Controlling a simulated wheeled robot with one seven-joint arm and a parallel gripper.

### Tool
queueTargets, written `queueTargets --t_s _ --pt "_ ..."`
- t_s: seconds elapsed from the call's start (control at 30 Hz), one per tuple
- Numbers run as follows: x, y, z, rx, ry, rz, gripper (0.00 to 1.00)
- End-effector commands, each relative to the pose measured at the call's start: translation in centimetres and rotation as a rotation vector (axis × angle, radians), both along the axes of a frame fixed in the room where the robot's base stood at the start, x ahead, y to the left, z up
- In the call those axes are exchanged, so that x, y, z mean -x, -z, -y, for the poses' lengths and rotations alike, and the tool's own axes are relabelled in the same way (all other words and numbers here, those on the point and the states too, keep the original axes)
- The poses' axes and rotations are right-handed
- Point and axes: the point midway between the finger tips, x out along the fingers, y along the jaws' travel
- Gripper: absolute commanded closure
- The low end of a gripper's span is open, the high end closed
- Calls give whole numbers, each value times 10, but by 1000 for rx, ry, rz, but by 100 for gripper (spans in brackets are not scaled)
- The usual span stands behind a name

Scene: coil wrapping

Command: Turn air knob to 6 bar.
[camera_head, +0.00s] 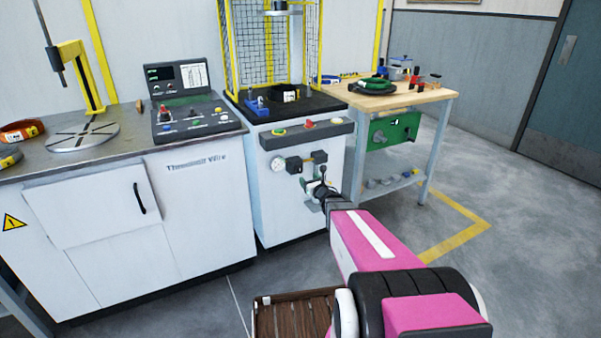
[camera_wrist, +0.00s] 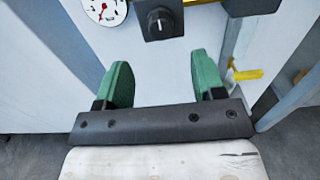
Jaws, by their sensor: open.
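The air knob (camera_wrist: 160,23) is a dark, round knob on a black block, with a small white mark pointing up, in the wrist view. A white round gauge (camera_wrist: 105,10) with a red needle is to its left, cut by the top edge; its reading is too small to tell. The gauge also shows in the head view (camera_head: 278,163) on the front of the white press cabinet (camera_head: 270,215). My gripper (camera_wrist: 162,78) is open and empty, its two green fingers apart below the knob in the picture, not touching it. In the head view, my gripper (camera_head: 316,190) partly covers the fittings there.
A second black block (camera_wrist: 250,6) is right of the knob. A control panel (camera_head: 190,117) stands on the left bench, and a wooden table (camera_head: 420,97) stands at right. The floor at right is clear.

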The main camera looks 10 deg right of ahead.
Motion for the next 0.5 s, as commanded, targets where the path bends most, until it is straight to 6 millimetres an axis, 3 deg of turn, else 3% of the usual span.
queueTargets --t_s 0.3,0.5 --pt "-55 1 -16 -1 0 0 37" --pt "-81 1 -25 -2 1 -2 37"
